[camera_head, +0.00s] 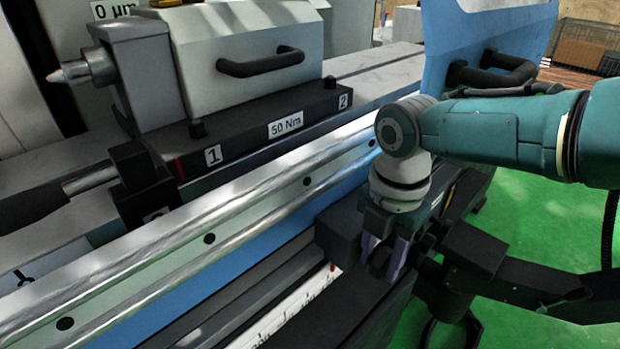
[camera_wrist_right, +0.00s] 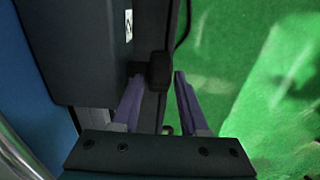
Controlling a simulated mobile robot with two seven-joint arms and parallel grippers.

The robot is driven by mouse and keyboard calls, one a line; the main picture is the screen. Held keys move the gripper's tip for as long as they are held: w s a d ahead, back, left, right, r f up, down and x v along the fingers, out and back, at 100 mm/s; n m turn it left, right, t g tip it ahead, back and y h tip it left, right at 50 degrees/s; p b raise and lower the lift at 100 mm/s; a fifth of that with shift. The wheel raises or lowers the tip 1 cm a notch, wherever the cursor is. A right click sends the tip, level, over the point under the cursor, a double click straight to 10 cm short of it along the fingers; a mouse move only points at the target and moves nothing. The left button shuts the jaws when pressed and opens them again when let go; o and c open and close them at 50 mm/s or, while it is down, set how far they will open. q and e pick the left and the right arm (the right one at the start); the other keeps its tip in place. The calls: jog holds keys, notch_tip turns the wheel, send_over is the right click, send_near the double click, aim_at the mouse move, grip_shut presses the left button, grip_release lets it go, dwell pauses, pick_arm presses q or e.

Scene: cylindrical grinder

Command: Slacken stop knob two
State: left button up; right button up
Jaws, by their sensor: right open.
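A small black knob (camera_wrist_right: 160,70) shows in the right wrist view, beside a dark stop block (camera_wrist_right: 80,45). A small white label (camera_wrist_right: 129,25) on the block is too oblique to read with certainty. My right gripper (camera_wrist_right: 158,78) is open, with one purple finger on each side of the knob's near end. Gaps show between knob and fingers. In the head view my right gripper (camera_head: 384,262) points down beside the dark block (camera_head: 345,235) on the front rail; the knob there is mostly hidden by the fingers. My left gripper is not in view.
A black bar (camera_head: 250,128) marked 1, 2 and 50 Nm carries a grey housing with a handle (camera_head: 262,66). A white scale (camera_head: 290,315) with a red pointer lies left of my gripper. Dark machine parts (camera_head: 475,250) stand close on its right. Green floor lies beyond.

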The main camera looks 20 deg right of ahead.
grip_shut()
dwell(0.3)
